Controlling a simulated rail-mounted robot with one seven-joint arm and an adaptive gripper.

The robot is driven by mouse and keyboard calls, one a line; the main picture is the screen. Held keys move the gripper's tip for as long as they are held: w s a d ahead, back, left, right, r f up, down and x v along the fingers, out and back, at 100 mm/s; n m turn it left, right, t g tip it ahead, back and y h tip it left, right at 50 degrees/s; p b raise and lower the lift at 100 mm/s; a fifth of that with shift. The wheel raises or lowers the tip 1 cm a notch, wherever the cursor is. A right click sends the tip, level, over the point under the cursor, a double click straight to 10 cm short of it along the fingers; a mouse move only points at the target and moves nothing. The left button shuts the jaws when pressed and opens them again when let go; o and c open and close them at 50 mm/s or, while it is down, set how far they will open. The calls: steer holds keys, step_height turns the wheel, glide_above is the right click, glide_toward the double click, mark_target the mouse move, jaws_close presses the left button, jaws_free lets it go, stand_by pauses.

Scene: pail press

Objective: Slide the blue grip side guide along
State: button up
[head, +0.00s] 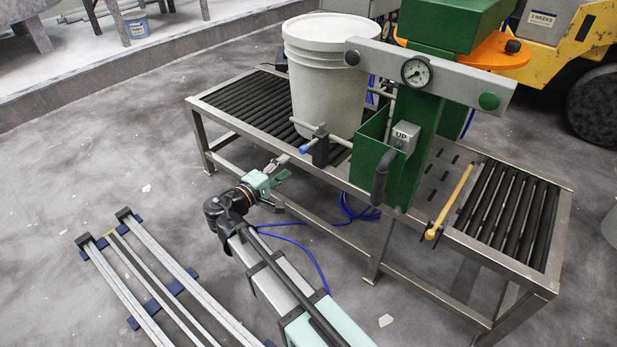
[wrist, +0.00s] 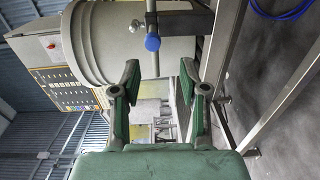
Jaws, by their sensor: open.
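The side guide's blue grip (head: 305,149) is the near end of a grey rod that runs through a dark clamp block (head: 320,150) on the conveyor's near rail, beside the pail. The wrist view shows the blue grip (wrist: 152,42) end-on, just beyond the fingertips and roughly between them, a little left of centre. My gripper (head: 286,167) is open and empty, short of the grip and lower left of it in the head view. Its two green fingers (wrist: 160,76) stand apart with nothing between them. The white lidded pail (head: 325,80) stands upright on the rollers.
The green press (head: 415,130) with a gauge and an UP box (head: 404,137) stands right of the pail. A yellow-handled lever (head: 450,200) sticks out at the conveyor's near side. Blue hose (head: 350,212) lies on the floor below.

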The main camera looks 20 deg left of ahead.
mark_target(301, 152)
steer(key=shift+r+x, duration=0.15)
steer(key=shift+x, duration=1.15)
steer(key=shift+r+x, duration=0.2)
steer(key=shift+x, duration=1.1)
steer(key=shift+r+x, duration=0.15)
steer(key=shift+x, duration=1.2)
jaws_close()
